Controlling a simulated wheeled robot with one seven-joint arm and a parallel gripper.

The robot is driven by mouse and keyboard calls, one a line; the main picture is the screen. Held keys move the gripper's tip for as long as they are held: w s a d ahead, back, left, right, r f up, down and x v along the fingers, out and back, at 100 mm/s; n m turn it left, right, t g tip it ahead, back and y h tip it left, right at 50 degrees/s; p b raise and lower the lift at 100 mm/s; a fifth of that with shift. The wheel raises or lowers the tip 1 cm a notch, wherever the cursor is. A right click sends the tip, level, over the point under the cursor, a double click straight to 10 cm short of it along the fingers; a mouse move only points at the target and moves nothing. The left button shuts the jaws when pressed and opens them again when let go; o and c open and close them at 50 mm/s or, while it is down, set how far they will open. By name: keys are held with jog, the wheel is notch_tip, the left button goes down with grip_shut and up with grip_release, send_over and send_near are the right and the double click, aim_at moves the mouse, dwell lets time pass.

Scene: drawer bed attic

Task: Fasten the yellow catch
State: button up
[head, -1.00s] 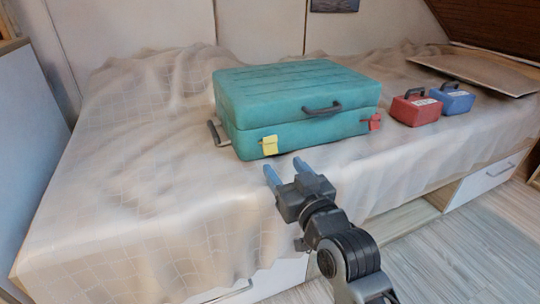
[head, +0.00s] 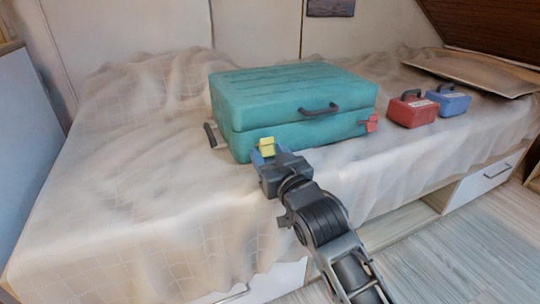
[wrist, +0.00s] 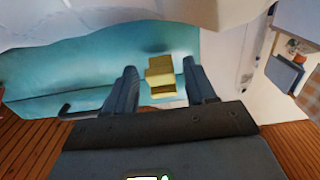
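The teal suitcase (head: 290,90) lies closed on the bed, its seam running around the front. The yellow catch (head: 267,143) is on its front face near the left corner; my gripper hides its lower part in the head view. A red catch (head: 370,123) is near the right end of the front. My gripper (head: 262,156) is at the yellow catch, fingers pointing at the suitcase. In the wrist view the fingers (wrist: 160,72) are open, with the yellow catch (wrist: 160,66) between them. Gaps show on both sides, so neither finger appears to touch it.
A dark handle (head: 320,110) sticks out from the suitcase front, right of my gripper. A red box (head: 412,111) and a blue box (head: 449,100) stand to the right. The bed cover (head: 130,190) is clear at the left.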

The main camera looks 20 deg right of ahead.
aim_at(264, 128)
jog(key=c, duration=0.9)
jog(key=shift+c, duration=0.2)
jog(key=shift+r+p, duration=0.15)
jog(key=shift+p, duration=0.2)
jog(key=r+g+p, duration=0.1)
jog(key=p, duration=0.5)
jog(key=shift+r+g, duration=0.4)
jog(key=g+p, duration=0.1)
jog(key=p, duration=0.3)
jog(key=r+g+p, duration=0.1)
jog(key=p, duration=0.4)
jog(key=w+r+g+p, duration=0.1)
jog(key=g+p, duration=0.1)
jog(key=p, duration=0.2)
jog(key=shift+p, duration=0.35)
jog(key=g+p, duration=0.2)
jog(key=p, duration=0.2)
jog(key=w+r+g+p, duration=0.1)
jog(key=p, duration=0.2)
jog(key=shift+w+r+g+p, duration=0.1)
jog(key=shift+w+g+p, duration=0.05)
jog(key=shift+g+p, duration=0.25)
jog(key=shift+w+r+g+p, duration=0.1)
jog(key=shift+w+g+p, duration=0.2)
jog(key=shift+g+p, duration=0.6)
jog(key=shift+w+g+p, duration=0.15)
jog(key=shift+g+p, duration=0.15)
jog(key=shift+p, duration=0.3)
